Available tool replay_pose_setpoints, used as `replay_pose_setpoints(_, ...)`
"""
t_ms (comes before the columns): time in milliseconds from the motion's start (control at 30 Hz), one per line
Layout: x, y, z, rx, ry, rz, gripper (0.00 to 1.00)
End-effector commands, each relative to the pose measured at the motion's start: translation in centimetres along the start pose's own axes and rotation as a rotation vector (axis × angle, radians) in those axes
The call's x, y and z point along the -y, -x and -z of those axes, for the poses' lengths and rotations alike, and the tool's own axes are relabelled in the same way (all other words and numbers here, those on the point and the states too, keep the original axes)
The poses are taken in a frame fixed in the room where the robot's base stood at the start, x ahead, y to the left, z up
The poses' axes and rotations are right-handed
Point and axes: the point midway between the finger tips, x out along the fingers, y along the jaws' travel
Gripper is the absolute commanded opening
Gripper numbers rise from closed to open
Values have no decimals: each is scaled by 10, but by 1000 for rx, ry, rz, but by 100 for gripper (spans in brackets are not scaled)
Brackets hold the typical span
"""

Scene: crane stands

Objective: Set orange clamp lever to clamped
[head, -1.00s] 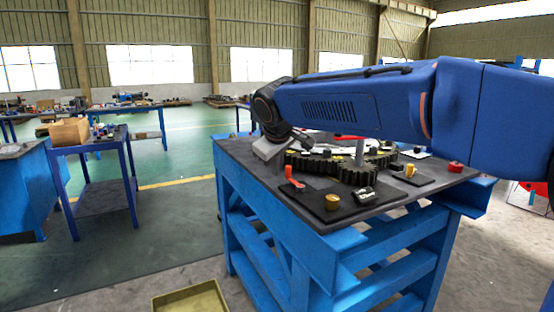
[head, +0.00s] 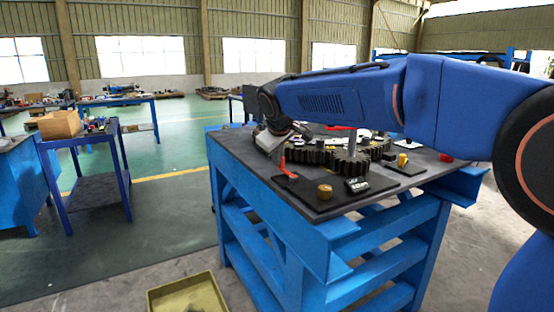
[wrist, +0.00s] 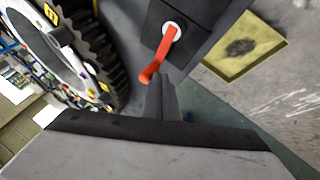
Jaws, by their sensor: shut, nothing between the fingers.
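The orange clamp lever (wrist: 154,60) runs from a round white-rimmed pivot on a dark square plate (wrist: 187,22) near the bench corner. In the head view the lever (head: 284,168) stands out at the left front of the bench top, just below my gripper (head: 272,147). In the wrist view my gripper's fingers (wrist: 160,88) are shut and empty. Their tips appear right beside the lever's free end; I cannot tell whether they touch it.
A large dark gear (head: 330,158) lies behind the lever; its teeth (wrist: 100,50) show left in the wrist view. A yellowish tray (head: 188,295) is on the floor below the bench (head: 270,205).

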Motion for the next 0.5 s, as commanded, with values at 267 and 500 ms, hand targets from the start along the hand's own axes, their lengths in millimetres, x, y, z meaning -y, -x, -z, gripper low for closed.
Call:
replay_pose_setpoints(267,-2,-1,1,23,-43,-23,0)
replay_pose_setpoints(500,-5,-3,1,45,-84,-45,0)
